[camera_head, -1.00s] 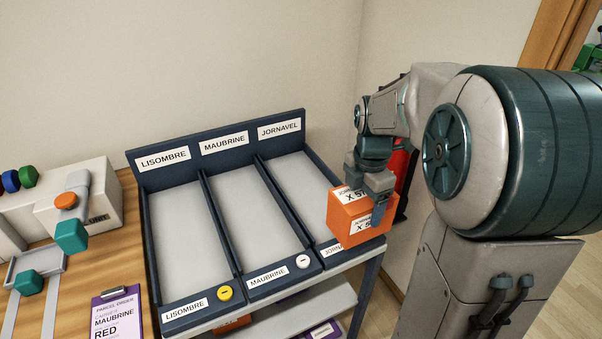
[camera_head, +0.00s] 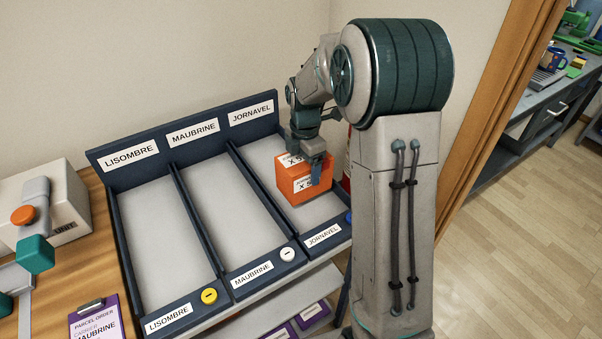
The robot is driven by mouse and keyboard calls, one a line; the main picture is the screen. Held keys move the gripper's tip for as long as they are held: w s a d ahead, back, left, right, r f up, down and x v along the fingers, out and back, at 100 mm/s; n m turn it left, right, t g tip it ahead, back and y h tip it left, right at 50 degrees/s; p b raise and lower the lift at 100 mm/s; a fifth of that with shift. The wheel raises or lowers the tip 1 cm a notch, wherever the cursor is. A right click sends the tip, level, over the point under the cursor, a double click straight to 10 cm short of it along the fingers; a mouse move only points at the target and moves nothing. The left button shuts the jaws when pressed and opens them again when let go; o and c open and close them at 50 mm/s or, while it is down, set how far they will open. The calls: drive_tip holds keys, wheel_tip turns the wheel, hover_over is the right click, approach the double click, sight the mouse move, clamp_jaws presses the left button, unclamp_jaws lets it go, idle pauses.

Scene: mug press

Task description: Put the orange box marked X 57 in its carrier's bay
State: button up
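The orange box (camera_head: 296,170) has white labels reading "X 5", with the last digit partly covered. My gripper (camera_head: 309,158) is shut on the box from above, with one finger down its front right face. The box is over the right-hand bay, marked JORNAVEL (camera_head: 264,151), near its front half. I cannot tell whether its underside touches the bay floor. The MAUBRINE bay (camera_head: 225,200) in the middle and the LISOMBRE bay (camera_head: 160,240) on the left are empty.
A yellow button (camera_head: 209,296), a white button (camera_head: 287,254) and a partly hidden blue button (camera_head: 348,217) sit on the bays' front ledge. A purple clipboard (camera_head: 97,322) headed PARCEL ORDER, naming MAUBRINE, lies on the wooden table. Purple-edged items lie on the lower shelf.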

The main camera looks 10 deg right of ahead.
drive_tip(key=shift+w+a+f, duration=0.25)
drive_tip(key=shift+w+f, duration=0.1)
drive_tip(key=shift+w, duration=0.15)
drive_tip(key=shift+f, duration=1.95)
drive_tip(key=shift+f, duration=0.15)
drive_tip(key=o, duration=1.2)
wheel_tip(320, 180, up, 12)
drive_tip(key=shift+s+r, duration=0.1)
drive_tip(key=shift+s+a+r+m+t, duration=0.2)
drive_tip(key=shift+s+r+m+t, duration=0.25)
drive_tip(key=shift+s+m, duration=3.5)
drive_tip(key=shift+s+a+r+m+t, duration=0.25)
drive_tip(key=shift+s+r+m+t, duration=0.25)
drive_tip(key=shift+s+m, duration=3.4)
drive_tip(key=shift+s+a+r+m+t, duration=0.25)
drive_tip(key=shift+s+m+t, duration=0.3)
drive_tip(key=shift+s+m, duration=3.4)
